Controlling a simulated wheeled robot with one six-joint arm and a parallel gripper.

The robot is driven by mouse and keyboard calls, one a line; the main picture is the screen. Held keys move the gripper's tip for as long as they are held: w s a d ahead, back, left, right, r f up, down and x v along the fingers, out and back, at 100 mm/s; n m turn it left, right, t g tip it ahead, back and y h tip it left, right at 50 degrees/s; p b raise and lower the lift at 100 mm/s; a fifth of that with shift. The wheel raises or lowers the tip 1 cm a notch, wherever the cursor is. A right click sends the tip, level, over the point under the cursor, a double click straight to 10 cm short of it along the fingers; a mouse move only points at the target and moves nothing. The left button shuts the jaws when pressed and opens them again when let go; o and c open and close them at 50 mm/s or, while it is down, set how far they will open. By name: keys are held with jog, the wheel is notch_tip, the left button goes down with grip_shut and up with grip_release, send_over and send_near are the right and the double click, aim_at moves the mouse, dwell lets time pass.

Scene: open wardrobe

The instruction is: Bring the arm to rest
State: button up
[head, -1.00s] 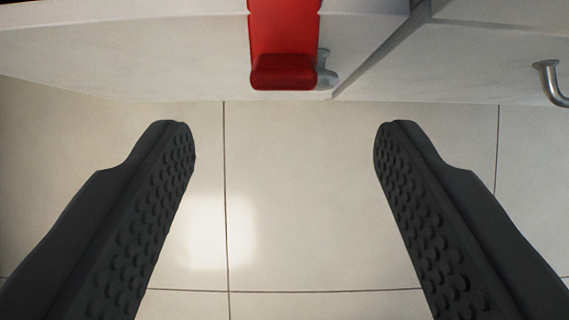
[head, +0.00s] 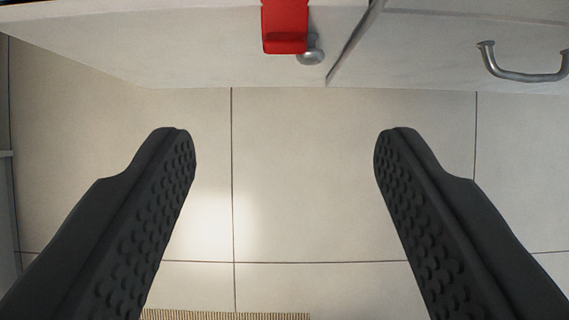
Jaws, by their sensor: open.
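My gripper (head: 284,150) is open, with a dark textured finger on each side of the head view. Nothing is between the fingers but a view of the tiled floor below. The white wardrobe front (head: 190,50) runs along the top of the view, beyond the fingertips. A red hook-shaped piece (head: 285,28) hangs on it, just left of a dark gap between panels. The fingertips are apart from both.
A metal knob (head: 311,52) sits beside the red piece. A curved metal handle (head: 520,70) is at the upper right. Pale floor tiles (head: 310,200) lie open below. A striped mat edge (head: 225,315) shows at the bottom, and a grey edge (head: 8,200) at the far left.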

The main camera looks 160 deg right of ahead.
jog(key=s+d+r+t, duration=0.2)
jog(key=s+d+r, duration=0.25)
jog(key=r, duration=0.75)
jog(key=s+d+r+m+t, duration=0.1)
jog(key=s+d+r, duration=0.4)
jog(key=r, duration=0.6)
jog(key=s+d+r+t, duration=0.25)
jog(key=s+r, duration=0.35)
jog(key=r, duration=0.6)
jog(key=s+d+r+t, duration=0.1)
jog(key=s+d+r, duration=0.2)
jog(key=s+r, duration=0.3)
jog(key=s+d+r+m+t+h, duration=0.1)
jog(key=s+r, duration=0.4)
jog(key=s, duration=1.1)
jog(key=s+d+r+m+t, duration=0.1)
jog(key=s+d+r+t, duration=0.2)
jog(key=s, duration=0.8)
notch_tip(320, 180, up, 4)
jog(key=shift+d+f+h, duration=0.2)
jog(key=shift+d+h, duration=0.2)
jog(key=shift+d, duration=0.8)
